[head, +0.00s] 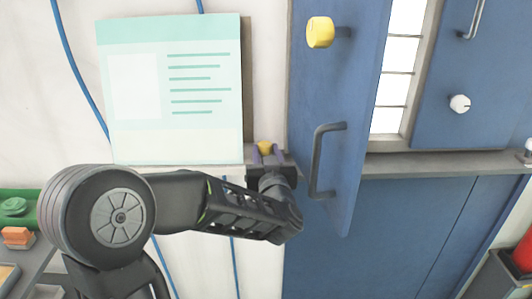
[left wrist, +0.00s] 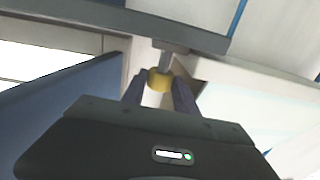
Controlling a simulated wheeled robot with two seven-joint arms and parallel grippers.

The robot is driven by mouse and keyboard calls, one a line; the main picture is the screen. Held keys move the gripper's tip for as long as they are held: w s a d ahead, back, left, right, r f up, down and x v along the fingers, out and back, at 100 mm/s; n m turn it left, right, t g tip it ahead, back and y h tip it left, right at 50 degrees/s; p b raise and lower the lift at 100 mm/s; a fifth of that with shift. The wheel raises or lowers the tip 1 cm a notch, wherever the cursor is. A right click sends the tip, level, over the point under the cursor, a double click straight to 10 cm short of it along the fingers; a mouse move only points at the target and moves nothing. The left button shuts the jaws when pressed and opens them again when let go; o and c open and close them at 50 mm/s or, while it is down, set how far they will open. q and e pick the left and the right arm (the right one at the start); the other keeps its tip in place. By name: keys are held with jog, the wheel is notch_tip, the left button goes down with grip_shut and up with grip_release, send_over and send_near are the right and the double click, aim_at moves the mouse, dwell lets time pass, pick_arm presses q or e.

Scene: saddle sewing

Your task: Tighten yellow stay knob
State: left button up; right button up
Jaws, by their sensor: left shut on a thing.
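A small yellow knob (head: 264,147) sits at the edge of the grey ledge, just left of the open blue door. My left gripper (head: 267,154) has its two fingers on either side of this knob and is shut on it. The left wrist view shows the yellow knob (left wrist: 160,79) between the fingertips of the left gripper (left wrist: 159,88), on a short grey stem below a grey bar. A larger yellow knob (head: 320,32) is on the upper part of the blue door (head: 340,90), clear of the gripper. My right gripper is not in view.
The blue door stands open just right of my left gripper, with a dark handle (head: 318,160) close by. A pale green sheet (head: 175,90) hangs on the wall behind. A white knob (head: 460,103) is on the right panel. A red item (head: 524,248) stands at far right.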

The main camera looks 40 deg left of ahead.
pick_arm(q)
grip_shut()
jog(key=shift+s+a+m+t+h+b, duration=0.2)
jog(key=shift+m+t+h+b, duration=0.2)
jog(key=shift+h+b, duration=0.15)
jog(key=m+t+h+b, duration=0.1)
jog(key=h+b, duration=0.1)
jog(key=b, duration=0.1)
jog(key=m+t+h+b, duration=0.1)
jog(key=m+h+b, duration=0.1)
jog(key=b, duration=0.1)
jog(key=shift+a+f+t, duration=0.2)
jog(key=shift+t, duration=0.2)
jog(key=shift+r+m+h+b, duration=0.2)
jog(key=shift+m+h+b, duration=0.15)
jog(key=shift+h, duration=0.2)
jog(key=shift+r, duration=0.1)
jog(key=o, duration=1.1)
grip_release()
jog(key=shift+o, duration=0.2)
